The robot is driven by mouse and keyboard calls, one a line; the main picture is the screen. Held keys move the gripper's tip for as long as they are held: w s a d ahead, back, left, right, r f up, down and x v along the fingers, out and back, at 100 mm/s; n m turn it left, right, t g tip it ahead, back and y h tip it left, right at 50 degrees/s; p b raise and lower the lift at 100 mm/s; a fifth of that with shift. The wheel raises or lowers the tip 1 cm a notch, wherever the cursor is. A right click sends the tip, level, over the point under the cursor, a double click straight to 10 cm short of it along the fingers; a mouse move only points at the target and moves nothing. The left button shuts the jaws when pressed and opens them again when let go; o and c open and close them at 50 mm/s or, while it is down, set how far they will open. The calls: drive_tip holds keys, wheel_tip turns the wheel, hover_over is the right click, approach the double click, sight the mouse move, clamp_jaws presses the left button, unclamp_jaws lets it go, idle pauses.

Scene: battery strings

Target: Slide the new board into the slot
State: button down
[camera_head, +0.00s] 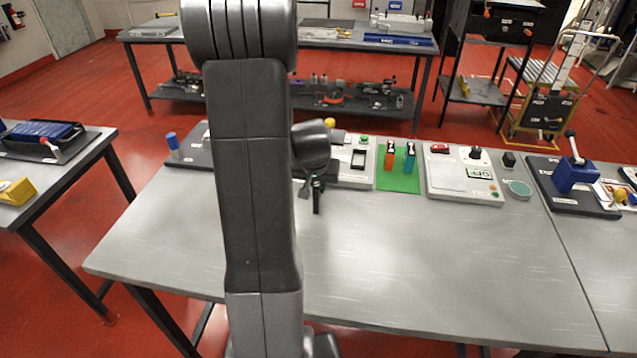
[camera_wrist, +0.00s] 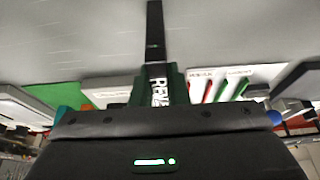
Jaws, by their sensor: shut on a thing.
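My gripper (camera_head: 316,192) is shut on a green board (camera_wrist: 158,84) with a white label reading "REV". In the wrist view, which is upside down, the board shows in the middle, with a dark bar (camera_wrist: 154,32) in line with it. A pale rack (camera_wrist: 250,74) with red and green upright strips stands beyond the board in the wrist view. In the head view my arm hides it. I cannot tell which slot is empty. The board looks apart from the rack.
A green mat (camera_head: 411,187) holds an orange and a teal piece. A white panel (camera_head: 357,180) stands left of it, another panel (camera_head: 457,192) right. The table's front (camera_head: 420,275) is clear.

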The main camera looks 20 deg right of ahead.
drive_tip(key=shift+f, duration=0.15)
drive_tip(key=c, duration=1.4)
unclamp_jaws()
